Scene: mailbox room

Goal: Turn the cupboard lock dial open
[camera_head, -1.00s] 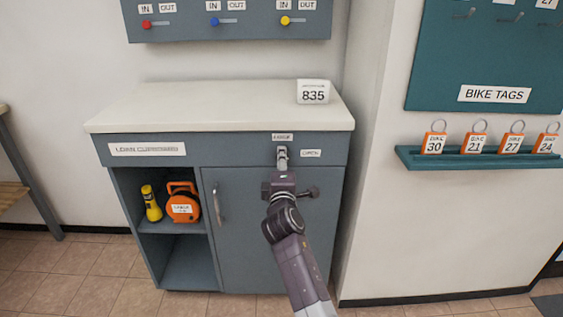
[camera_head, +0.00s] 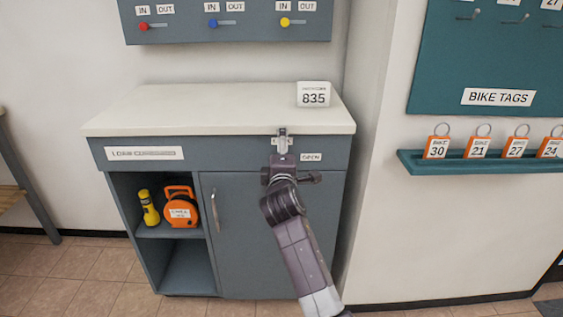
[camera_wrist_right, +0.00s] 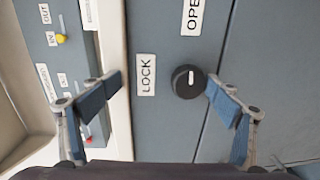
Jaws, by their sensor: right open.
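The cupboard (camera_head: 230,240) is grey-blue with a white top and a closed door. Its round black lock dial (camera_wrist_right: 188,82) shows in the right wrist view, with a short white mark on its face. A LOCK label (camera_wrist_right: 146,75) and an OPEN label (camera_wrist_right: 194,14) are beside it; the OPEN label also shows in the head view (camera_head: 311,157). My right gripper (camera_head: 282,142) is at the top front panel and hides the dial in the head view. In the wrist view its open fingers (camera_wrist_right: 163,86) straddle the dial's line, one finger much nearer the dial. Contact is unclear.
A white 835 sign (camera_head: 313,94) stands on the cupboard top. A yellow flashlight (camera_head: 149,207) and an orange reel (camera_head: 180,207) sit in the open shelf. A teal rack (camera_head: 470,166) of bike tags is on the right wall.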

